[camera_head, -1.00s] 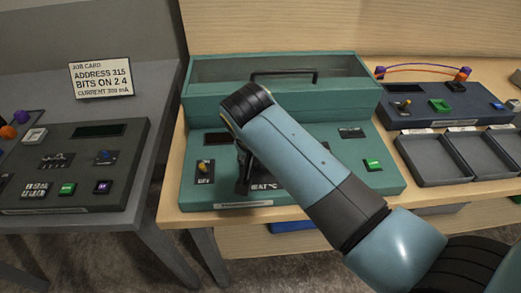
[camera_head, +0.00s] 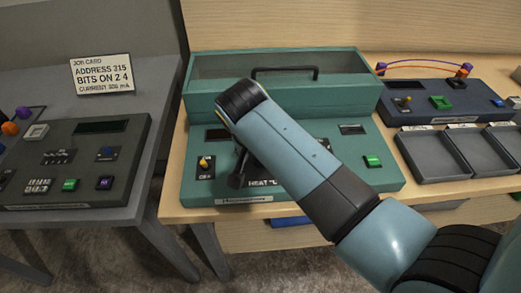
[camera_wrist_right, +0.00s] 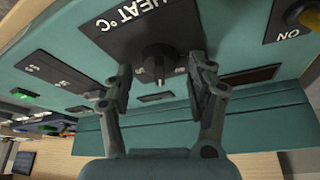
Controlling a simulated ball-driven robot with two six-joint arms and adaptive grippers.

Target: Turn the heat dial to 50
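The heat dial (camera_wrist_right: 158,60) is a dark round knob on a black plate marked HEAT °C (camera_wrist_right: 135,28), seen in the right wrist view. My right gripper (camera_wrist_right: 160,82) is open, with one finger on each side of the dial and a visible gap to it. In the head view the right gripper (camera_head: 240,168) points down over the teal console (camera_head: 330,190), above the HEAT label. My arm hides the dial there. The dial's exact setting cannot be read. My left gripper is not in view.
An orange-yellow switch (camera_head: 204,163) sits left of the gripper, and a green button (camera_head: 373,161) sits right. A teal box with a black handle (camera_head: 285,70) stands behind. A grey console (camera_head: 75,165) with a job card (camera_head: 102,74) is at left; grey trays (camera_head: 440,165) are at right.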

